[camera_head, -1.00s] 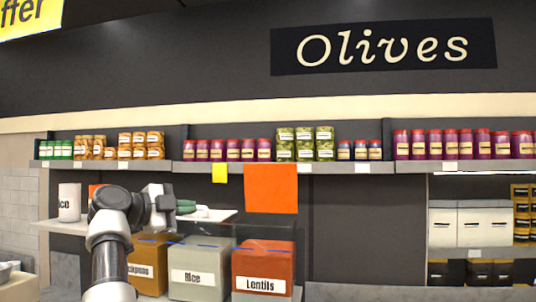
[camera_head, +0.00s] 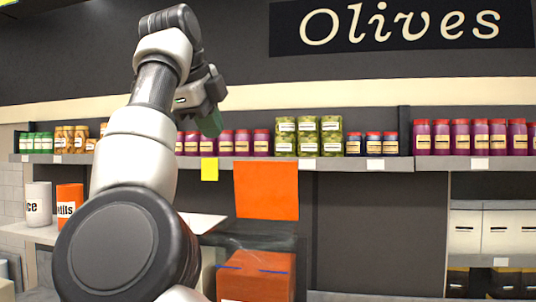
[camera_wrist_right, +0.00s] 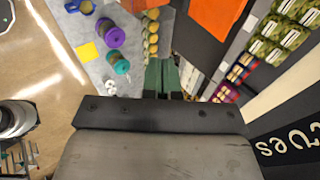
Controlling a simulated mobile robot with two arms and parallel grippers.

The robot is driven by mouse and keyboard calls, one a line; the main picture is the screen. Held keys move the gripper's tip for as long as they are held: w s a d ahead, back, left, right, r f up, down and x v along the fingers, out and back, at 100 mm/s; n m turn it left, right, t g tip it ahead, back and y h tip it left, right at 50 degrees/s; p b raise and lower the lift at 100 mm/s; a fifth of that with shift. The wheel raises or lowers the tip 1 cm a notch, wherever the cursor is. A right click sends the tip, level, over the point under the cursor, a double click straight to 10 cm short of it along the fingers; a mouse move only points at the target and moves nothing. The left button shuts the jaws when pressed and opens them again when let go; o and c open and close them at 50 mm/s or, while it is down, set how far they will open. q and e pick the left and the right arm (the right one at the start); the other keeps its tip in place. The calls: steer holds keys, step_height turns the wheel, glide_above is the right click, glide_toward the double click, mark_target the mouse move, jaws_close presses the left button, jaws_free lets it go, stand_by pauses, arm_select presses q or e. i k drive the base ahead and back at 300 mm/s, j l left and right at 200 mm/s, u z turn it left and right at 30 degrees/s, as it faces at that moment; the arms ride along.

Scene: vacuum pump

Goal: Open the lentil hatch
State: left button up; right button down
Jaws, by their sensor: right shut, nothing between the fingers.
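The red-brown lentil bin (camera_head: 255,278) is at the bottom centre of the head view, cut off by the frame edge. Its label is almost wholly out of view. A dark, glossy, see-through panel (camera_head: 250,237) lies just above and behind it; I cannot tell whether this is the hatch or how far it is raised. My right gripper (camera_head: 210,122) is lifted high in front of the jar shelf, well above the bin and apart from it. Its green fingers are shut and empty, and show in the right wrist view (camera_wrist_right: 162,78). My left gripper is not in view.
An orange sheet (camera_head: 266,190) hangs from the shelf edge above the bin, with a yellow note (camera_head: 209,169) beside it. Olive jars (camera_head: 307,137) and purple jars (camera_head: 470,137) line the shelf. My right arm hides the neighbouring bins.

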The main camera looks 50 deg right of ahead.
mark_target(264, 189)
steer(key=i+l, duration=0.15)
steer(key=l, duration=0.25)
steer(key=i+l, duration=0.1)
steer(key=l, duration=0.3)
steer(key=i+l, duration=0.15)
steer(key=l, duration=0.3)
